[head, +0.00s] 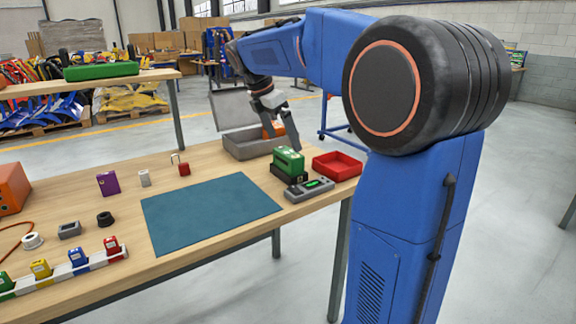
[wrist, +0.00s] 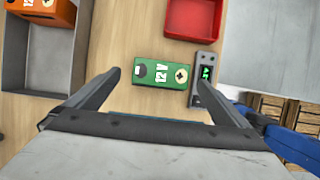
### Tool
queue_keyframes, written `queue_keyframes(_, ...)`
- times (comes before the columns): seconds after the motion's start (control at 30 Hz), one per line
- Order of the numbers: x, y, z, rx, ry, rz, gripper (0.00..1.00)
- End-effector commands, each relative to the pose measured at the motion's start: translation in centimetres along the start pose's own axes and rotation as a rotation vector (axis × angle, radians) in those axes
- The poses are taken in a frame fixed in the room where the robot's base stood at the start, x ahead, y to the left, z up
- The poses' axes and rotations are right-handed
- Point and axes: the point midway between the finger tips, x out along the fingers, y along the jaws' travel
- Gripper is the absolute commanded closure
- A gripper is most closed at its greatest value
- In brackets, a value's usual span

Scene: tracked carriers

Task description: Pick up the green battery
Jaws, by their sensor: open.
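The green battery (head: 288,160), marked 12 V, stands on the wooden table, with a black part showing under it in the head view. In the wrist view the green battery (wrist: 160,82) lies between and ahead of my finger tips. My gripper (head: 281,137) is open and empty above the table, over and behind the battery. In the wrist view my gripper (wrist: 155,78) has one finger to the battery's left and one to its right, the right one close to the meter. I cannot tell the exact height left between fingers and battery.
A meter with a green display (head: 309,190) stands close beside the battery. A red tray (head: 337,166) is to the right. A grey bin (head: 245,149) holding an orange battery (wrist: 42,10) is behind. The teal mat (head: 208,210) is bare. Small items stand at the left.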

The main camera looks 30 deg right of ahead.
Motion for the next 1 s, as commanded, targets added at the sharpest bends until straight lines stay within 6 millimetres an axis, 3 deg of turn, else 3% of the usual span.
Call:
queue_keyframes(0.27,1.9,-0.1,0.0,0.0,0.0,-0.001,0.0)
queue_keyframes(0.6,6.0,-0.3,-0.4,0.001,0.0,-0.001,0.0)
queue_keyframes(0.93,6.6,-0.3,-0.4,0.001,0.0,0.001,0.0)
queue_keyframes(1.0,6.6,-0.3,-0.4,0.001,0.0,0.001,0.14)
